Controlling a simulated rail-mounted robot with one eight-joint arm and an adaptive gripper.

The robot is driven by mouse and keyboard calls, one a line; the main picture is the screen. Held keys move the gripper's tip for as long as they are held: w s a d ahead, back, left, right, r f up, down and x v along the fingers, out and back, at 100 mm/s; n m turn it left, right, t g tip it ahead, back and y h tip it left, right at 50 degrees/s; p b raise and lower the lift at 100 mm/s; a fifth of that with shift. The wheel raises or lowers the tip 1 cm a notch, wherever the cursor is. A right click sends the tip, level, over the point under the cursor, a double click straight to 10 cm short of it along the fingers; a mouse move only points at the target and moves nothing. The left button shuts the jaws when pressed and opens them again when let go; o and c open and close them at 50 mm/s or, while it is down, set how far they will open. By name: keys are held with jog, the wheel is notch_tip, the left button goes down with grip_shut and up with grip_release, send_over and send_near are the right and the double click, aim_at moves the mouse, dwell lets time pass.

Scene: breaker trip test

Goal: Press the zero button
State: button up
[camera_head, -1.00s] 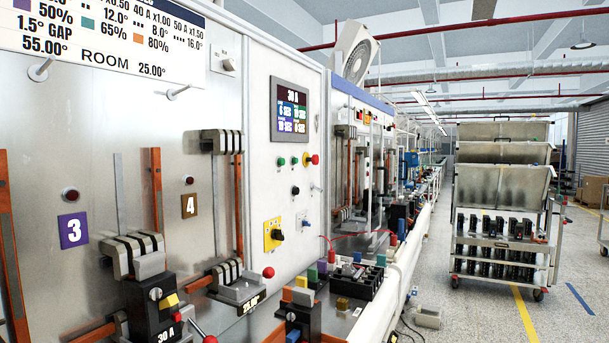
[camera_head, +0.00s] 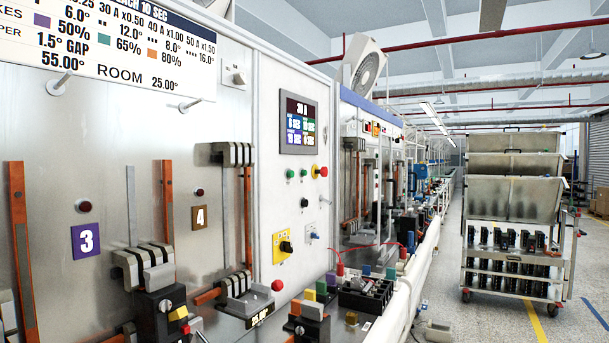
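A white control panel (camera_head: 268,190) stands in the middle left, beside the metal test board. A black rotary switch on a yellow plate (camera_head: 283,247) sits lower. No label reading zero is legible, so I cannot tell which is the zero button. My gripper is not in view.
The metal board carries station plates 3 (camera_head: 86,241) and 4 (camera_head: 200,217), with clamps and breakers below. A red ball knob (camera_head: 277,285) sticks out at the lower middle. A metal cart (camera_head: 512,262) stands at right. The floor between bench and cart is open.

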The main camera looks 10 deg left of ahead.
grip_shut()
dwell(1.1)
